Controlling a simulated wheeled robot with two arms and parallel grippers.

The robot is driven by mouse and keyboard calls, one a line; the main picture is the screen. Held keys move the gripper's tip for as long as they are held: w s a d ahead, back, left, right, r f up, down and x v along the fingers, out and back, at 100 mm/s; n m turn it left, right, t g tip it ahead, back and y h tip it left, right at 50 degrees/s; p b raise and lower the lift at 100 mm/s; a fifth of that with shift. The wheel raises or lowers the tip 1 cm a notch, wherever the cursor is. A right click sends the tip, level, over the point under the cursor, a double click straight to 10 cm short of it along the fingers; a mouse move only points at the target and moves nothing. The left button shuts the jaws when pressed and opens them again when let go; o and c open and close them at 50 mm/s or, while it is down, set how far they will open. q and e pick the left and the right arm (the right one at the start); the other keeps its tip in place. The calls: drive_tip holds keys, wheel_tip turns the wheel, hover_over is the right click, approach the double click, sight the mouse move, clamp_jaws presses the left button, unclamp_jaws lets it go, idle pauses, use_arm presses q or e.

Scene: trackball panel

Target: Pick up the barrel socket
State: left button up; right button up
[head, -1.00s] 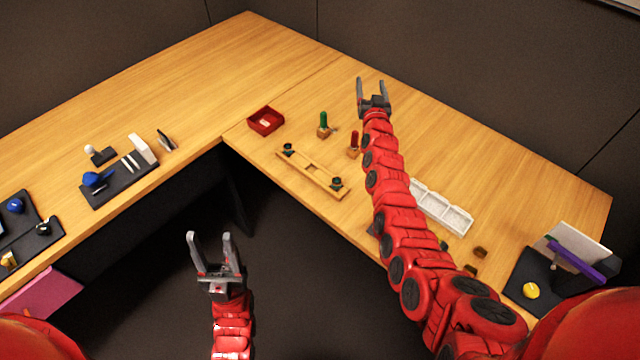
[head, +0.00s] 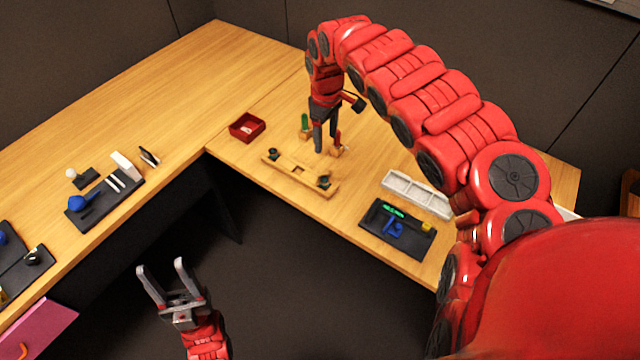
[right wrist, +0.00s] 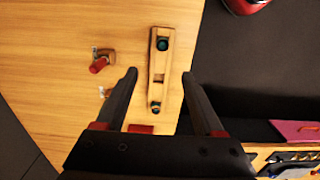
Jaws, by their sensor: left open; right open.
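I cannot tell for certain which part is the barrel socket. A light wooden bar (head: 311,178) with a dark teal round fitting near each end and a rectangular slot in its middle lies on the desk; it also shows in the right wrist view (right wrist: 158,68). Behind it are small wooden blocks with a green peg (head: 304,122) and a red peg (right wrist: 99,65). My right gripper (head: 326,150) points down, open and empty, just behind the bar near the red peg, partly hiding the blocks. My left gripper (head: 160,264) is open and empty, in front of the desk.
A red tray (head: 262,129) sits left of the bar. A white compartment tray (head: 446,212) and a black panel (head: 372,234) with a blue part lie to the right. The left desk holds another black panel (head: 132,188) with a blue knob. Bare desk surrounds the bar.

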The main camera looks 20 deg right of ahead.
drive_tip(key=b, duration=0.3)
hover_over(324, 178)
wheel_tip(324, 178, down, 7)
drive_tip(key=f+p, duration=0.2)
drive_tip(key=f, duration=0.1)
drive_tip(key=f+p, duration=0.1)
drive_tip(key=f, duration=0.1)
drive_tip(key=shift+s, duration=0.25)
drive_tip(key=f, duration=0.1)
drive_tip(key=f+p, duration=0.1)
drive_tip(key=f, duration=0.1)
drive_tip(key=shift+s+a+p, duration=0.2)
drive_tip(key=shift+p, duration=0.1)
drive_tip(key=shift+d+f, duration=0.1)
drive_tip(key=shift+f, duration=0.75)
drive_tip(key=shift+c, duration=0.2)
clamp_jaws()
